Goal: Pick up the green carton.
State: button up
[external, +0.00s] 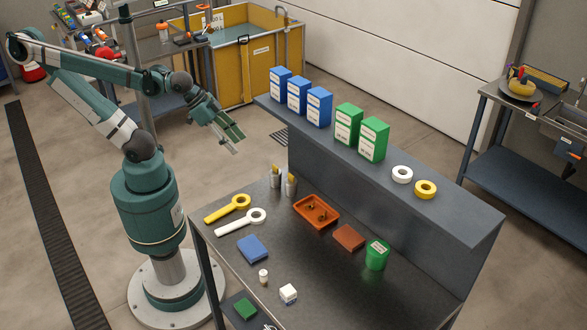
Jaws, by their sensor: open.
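Two green cartons with white labels stand upright side by side on the raised grey shelf: one at the left (347,125) and one at the right (373,139). My gripper (237,144) is open and empty, in the air to the left of the shelf. It is well apart from both green cartons and points down to the right.
Several blue cartons (297,95) stand left of the green ones on the shelf (450,218). White (402,174) and yellow (425,189) tape rolls lie to their right. The bench below holds an orange tray (301,211), a green tub (376,257) and a blue box (252,248).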

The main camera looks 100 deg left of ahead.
jog(key=shift+r, duration=0.1)
notch_tip(320, 180, up, 39)
jog(key=w+n+g+y+p, duration=0.15)
jog(key=w+y+p, duration=0.45)
jog(key=w, duration=1.4)
jog(key=n+t+y+p, duration=0.6)
jog(key=n+y+p, duration=0.15)
jog(key=p, duration=0.65)
send_over(343, 113)
jog(key=v, duration=0.5)
jog(key=shift+n, duration=0.3)
notch_tip(343, 113, down, 11)
jog(key=shift+d+r+b, duration=0.1)
jog(key=shift+d+b, duration=0.05)
jog(key=shift+b, duration=0.15)
